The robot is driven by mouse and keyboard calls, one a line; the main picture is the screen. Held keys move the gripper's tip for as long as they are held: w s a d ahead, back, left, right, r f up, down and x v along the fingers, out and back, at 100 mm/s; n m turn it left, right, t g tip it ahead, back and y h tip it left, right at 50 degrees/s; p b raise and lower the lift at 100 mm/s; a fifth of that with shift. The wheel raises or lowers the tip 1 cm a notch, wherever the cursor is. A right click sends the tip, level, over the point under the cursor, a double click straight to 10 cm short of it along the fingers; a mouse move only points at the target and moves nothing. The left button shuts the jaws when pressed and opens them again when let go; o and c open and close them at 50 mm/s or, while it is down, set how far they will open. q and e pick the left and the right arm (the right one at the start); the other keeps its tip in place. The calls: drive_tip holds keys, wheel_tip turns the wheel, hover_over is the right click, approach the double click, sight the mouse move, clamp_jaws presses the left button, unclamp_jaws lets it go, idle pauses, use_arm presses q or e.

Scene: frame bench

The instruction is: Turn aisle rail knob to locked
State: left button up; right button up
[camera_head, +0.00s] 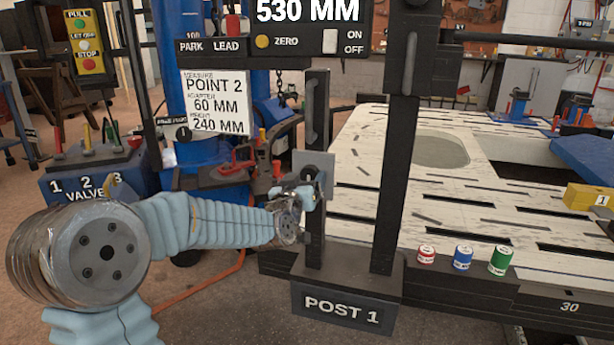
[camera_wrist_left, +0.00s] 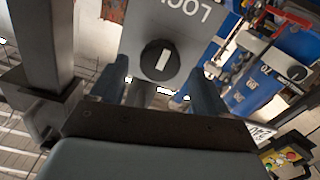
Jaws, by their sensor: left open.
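A round black knob (camera_wrist_left: 160,60) with a white pointer bar sits on a grey plate in the left wrist view. The pointer is nearly upright in that picture, leaning slightly. The plate (camera_wrist_left: 185,25) carries upside-down, cut-off letters "LOC". In the head view the grey plate (camera_head: 314,160) is on the post above POST 1; my gripper hides the knob there. My left gripper (camera_head: 308,190) is in front of the plate. In the left wrist view its two fingers (camera_wrist_left: 157,95) are apart, one each side below the knob; contact cannot be told. My right gripper is not in view.
Dark upright posts (camera_head: 395,180) stand just right of my left gripper. A slotted pale bench (camera_head: 480,200) lies behind, with red (camera_head: 426,255), blue (camera_head: 462,257) and green (camera_head: 500,261) cans near its front. A valve box (camera_head: 100,180) and blue column (camera_head: 190,60) are at left.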

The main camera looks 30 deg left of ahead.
use_arm(q)
drive_tip(key=shift+x, duration=0.9)
drive_tip(key=shift+c, duration=0.4)
drive_tip(key=c, duration=1)
drive_tip(key=shift+o, duration=0.2)
